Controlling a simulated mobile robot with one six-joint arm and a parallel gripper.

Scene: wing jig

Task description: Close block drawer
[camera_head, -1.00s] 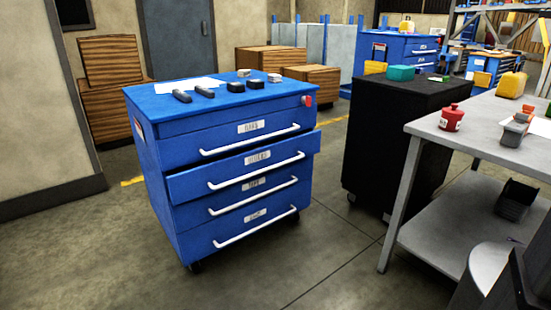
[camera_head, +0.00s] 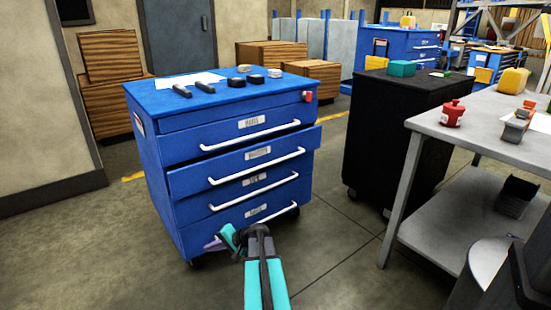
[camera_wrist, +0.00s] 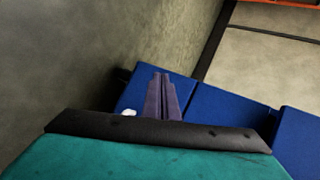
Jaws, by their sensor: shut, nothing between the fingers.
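The blue drawer cabinet (camera_head: 190,222) stands left of centre in the head view. Its second drawer from the top (camera_head: 190,182) sticks out a little past the others; its label is too blurred to read for certain. The other drawer fronts look flush. My gripper (camera_head: 212,245), with purple fingers, is low by the cabinet's bottom drawer, near its lower left front, well below the projecting drawer. In the wrist view the fingers (camera_wrist: 161,80) are together and empty, with blue cabinet faces (camera_wrist: 215,110) behind and to the right. I cannot tell whether they touch the cabinet.
Small dark items and a white sheet (camera_head: 185,81) lie on the cabinet top. Open floor (camera_head: 330,260) lies in front.

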